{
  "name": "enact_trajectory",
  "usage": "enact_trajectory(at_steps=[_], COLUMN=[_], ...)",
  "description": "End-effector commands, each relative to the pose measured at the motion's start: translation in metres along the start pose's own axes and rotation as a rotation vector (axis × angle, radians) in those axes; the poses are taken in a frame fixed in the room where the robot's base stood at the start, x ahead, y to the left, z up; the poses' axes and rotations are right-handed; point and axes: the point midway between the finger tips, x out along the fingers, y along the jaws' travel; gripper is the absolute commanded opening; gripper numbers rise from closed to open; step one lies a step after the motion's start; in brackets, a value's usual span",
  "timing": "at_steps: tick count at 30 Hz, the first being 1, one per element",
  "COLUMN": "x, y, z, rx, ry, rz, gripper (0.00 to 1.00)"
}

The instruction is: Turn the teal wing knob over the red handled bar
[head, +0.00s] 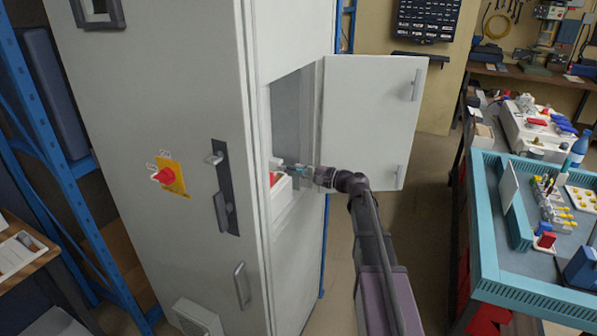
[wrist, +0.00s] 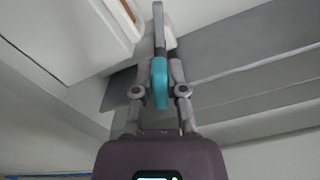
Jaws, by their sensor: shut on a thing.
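The teal wing knob (wrist: 160,84) shows in the wrist view between the two fingers of my gripper (wrist: 159,62), which is shut on it. In the head view my gripper (head: 307,172) reaches into the open compartment of the tall grey cabinet, and only a small bit of teal shows at its tip. A red part (head: 274,179), perhaps the red handled bar, shows on a white box (head: 282,196) just left of my gripper. In the wrist view a sliver of red (wrist: 127,9) shows on the white box at the top left. Most of the bar is hidden.
The compartment door (head: 365,120) stands open to the right, close to my arm. The cabinet front (head: 130,90) carries a red rotary switch (head: 164,176) on a yellow plate. A teal-edged workbench (head: 530,290) with several small parts stands at the right.

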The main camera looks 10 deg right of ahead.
Motion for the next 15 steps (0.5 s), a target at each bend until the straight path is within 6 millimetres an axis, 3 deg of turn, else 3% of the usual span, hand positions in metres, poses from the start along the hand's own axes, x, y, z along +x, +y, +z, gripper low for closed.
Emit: enact_trajectory(at_steps=[15], x=[-0.0025], y=[0.0023], z=[-0.0018], rx=[-0.362], ry=[0.006], rz=[0.003], gripper=[0.0])
